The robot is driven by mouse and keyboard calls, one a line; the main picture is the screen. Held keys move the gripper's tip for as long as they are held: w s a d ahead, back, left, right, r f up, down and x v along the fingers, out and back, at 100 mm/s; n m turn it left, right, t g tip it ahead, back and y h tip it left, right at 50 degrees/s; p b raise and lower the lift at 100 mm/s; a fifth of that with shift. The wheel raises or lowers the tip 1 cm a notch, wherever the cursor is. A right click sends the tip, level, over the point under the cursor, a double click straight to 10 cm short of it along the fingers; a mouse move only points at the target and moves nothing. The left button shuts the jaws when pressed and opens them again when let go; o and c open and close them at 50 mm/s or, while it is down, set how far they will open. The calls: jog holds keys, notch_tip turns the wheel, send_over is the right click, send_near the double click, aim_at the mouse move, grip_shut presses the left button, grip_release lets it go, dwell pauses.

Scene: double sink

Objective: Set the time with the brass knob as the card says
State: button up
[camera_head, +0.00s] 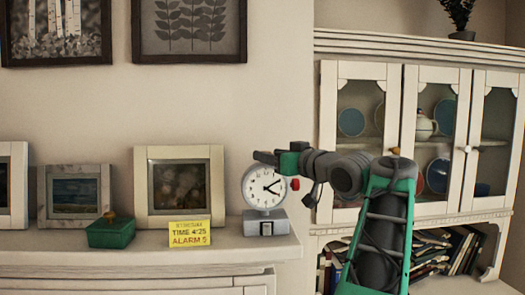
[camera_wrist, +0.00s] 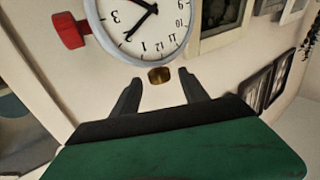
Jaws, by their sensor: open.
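The white-faced clock (camera_head: 265,188) stands on a grey base on the shelf; one hand points near 2, the other near 4. Its face is partly cut off in the wrist view (camera_wrist: 150,20). The brass knob (camera_wrist: 160,76) is at the clock's 12 o'clock edge; I cannot make it out in the head view. A red knob (camera_head: 295,184) sits on the clock's right side. The yellow card (camera_head: 189,234) reads "TIME 4:25, ALARM 5". My gripper (camera_head: 264,157) is open above the clock, with the brass knob in line between its fingertips (camera_wrist: 161,79); contact cannot be told.
A green box (camera_head: 111,232) and picture frames (camera_head: 180,190) stand left of the clock on the shelf (camera_head: 120,256). A cabinet with glass doors (camera_head: 432,120) and a row of books stand on the right, behind my arm. The wall above the clock is bare.

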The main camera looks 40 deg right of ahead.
jog(key=w, duration=0.3)
jog(key=shift+d+f, duration=0.1)
jog(key=shift+d, duration=0.05)
grip_shut()
dwell(0.4)
